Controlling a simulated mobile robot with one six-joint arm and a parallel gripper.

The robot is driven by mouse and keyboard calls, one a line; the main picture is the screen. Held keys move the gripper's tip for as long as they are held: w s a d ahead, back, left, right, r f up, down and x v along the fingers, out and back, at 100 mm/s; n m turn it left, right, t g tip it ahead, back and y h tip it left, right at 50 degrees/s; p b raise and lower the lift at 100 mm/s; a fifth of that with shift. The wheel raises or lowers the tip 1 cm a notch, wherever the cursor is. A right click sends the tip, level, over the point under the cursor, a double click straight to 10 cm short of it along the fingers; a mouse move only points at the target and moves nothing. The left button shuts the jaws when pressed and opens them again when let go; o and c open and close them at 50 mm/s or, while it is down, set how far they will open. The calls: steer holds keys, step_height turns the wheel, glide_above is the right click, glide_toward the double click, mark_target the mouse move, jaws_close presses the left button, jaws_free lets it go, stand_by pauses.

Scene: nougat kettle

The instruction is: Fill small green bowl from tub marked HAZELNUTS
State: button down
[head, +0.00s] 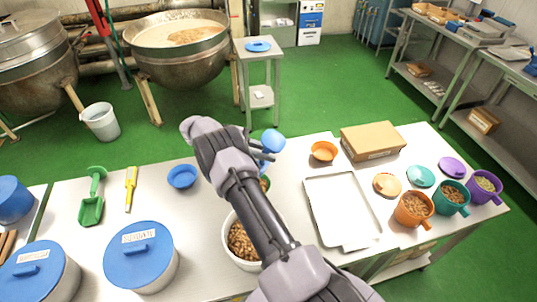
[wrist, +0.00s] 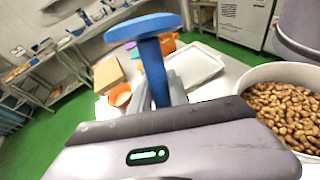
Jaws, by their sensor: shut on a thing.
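My gripper (head: 262,160) is shut on the stem of a blue scoop-like tool (head: 272,141), held above the table. In the wrist view the tool (wrist: 153,62) stands up from the jaws with a wide head; whether it holds anything is hidden. An open white tub of brown nuts (head: 241,243) stands below my arm, partly covered by it. The tub's nuts also show at the right of the wrist view (wrist: 285,112). No label on this tub is readable.
Two blue-lidded tubs (head: 141,256) (head: 40,275) stand front left. A blue bowl (head: 182,176), green scoop (head: 92,200) and yellow tool (head: 131,188) lie left. An orange bowl (head: 323,151), cardboard box (head: 372,141), metal tray (head: 341,207) and filled mugs (head: 413,210) are on the right.

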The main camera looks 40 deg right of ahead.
mark_target(268, 143)
steer(key=r+p, duration=0.1)
steer(key=p, duration=0.1)
steer(key=shift+r+t+p, duration=0.35)
steer(key=shift+t+p, duration=0.05)
steer(key=shift+r+m+t+y+p, duration=0.3)
steer(key=shift+r+t+y+p, duration=0.05)
steer(key=shift+t+y+p, duration=0.4)
steer(key=m+t+y+b, duration=0.1)
steer(key=t+b, duration=0.1)
steer(key=t, duration=0.1)
steer(key=shift+s+r+y, duration=0.1)
steer(key=shift+y, duration=0.25)
steer(key=t+b, duration=0.1)
steer(key=b, duration=0.1)
steer(key=t+y+b, duration=0.1)
steer(key=t+b, duration=0.1)
steer(key=shift+d+r+m+y, duration=0.1)
steer(key=shift+r+m+y, duration=0.2)
steer(key=shift+r+t+y+b, duration=0.5)
steer(key=shift+r+t+b, duration=0.2)
steer(key=shift+t+b, duration=0.35)
steer(key=shift+r+t, duration=0.2)
steer(key=shift+t, duration=0.1)
steer(key=shift+p, duration=0.35)
